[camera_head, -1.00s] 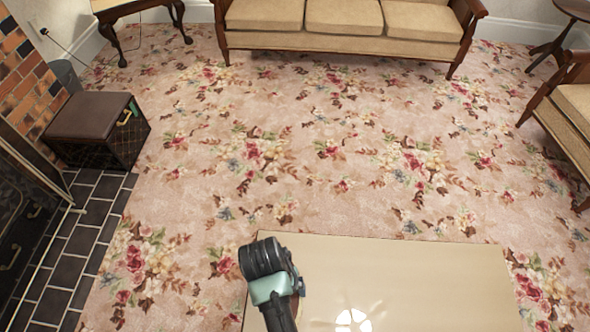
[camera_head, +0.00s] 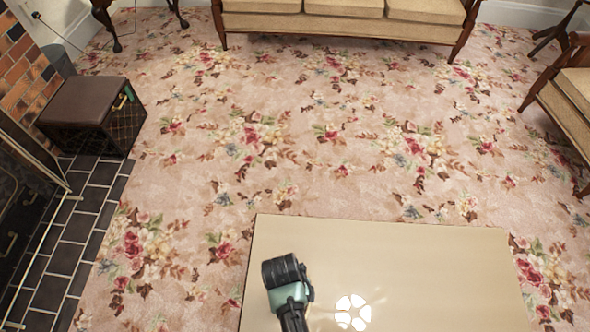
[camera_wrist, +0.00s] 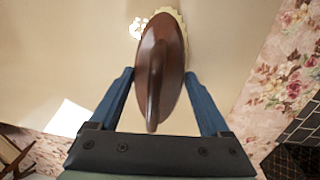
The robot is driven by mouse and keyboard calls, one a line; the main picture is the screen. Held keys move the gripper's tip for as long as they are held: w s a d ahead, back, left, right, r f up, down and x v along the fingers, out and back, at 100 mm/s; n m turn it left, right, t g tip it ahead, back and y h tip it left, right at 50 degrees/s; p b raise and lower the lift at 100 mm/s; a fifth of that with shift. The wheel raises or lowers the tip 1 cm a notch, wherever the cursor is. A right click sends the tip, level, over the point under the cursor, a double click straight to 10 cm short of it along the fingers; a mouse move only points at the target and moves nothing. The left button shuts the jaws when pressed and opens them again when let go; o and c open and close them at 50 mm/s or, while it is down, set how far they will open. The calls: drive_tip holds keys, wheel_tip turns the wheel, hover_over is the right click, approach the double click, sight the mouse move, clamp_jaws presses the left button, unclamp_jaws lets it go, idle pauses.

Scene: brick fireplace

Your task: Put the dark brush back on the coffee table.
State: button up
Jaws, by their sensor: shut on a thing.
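The dark brush (camera_wrist: 163,65) shows in the wrist view as a reddish-brown, oval wooden body with a raised handle and a pale bristle edge at its far end. My gripper (camera_wrist: 160,78) has its two blue fingers on either side of the brush and is shut on it. The cream top of the coffee table (camera_head: 420,270) fills the lower middle of the head view, and it lies behind the brush in the wrist view (camera_wrist: 80,50). My arm's end is over the table's left part. The brush is hidden in the head view. I cannot tell whether it touches the table.
The tabletop looks bare apart from a bright light patch (camera_head: 352,312). Floral carpet (camera_head: 330,170) surrounds it. A sofa (camera_head: 340,15) stands at the back and an armchair (camera_head: 565,100) at the right. A dark box (camera_head: 95,110) sits by the brick fireplace at the left.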

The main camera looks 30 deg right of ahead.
drive_tip(key=shift+f, duration=0.1)
drive_tip(key=o, duration=1.3)
drive_tip(key=r+p, duration=0.1)
drive_tip(key=r, duration=0.3)
drive_tip(key=r+p, duration=0.1)
drive_tip(key=r, duration=0.3)
drive_tip(key=a+r+p, duration=0.1)
drive_tip(key=r, duration=0.3)
drive_tip(key=shift+w+r+p, duration=0.2)
drive_tip(key=shift+w+p, duration=0.15)
drive_tip(key=shift+p, duration=0.05)
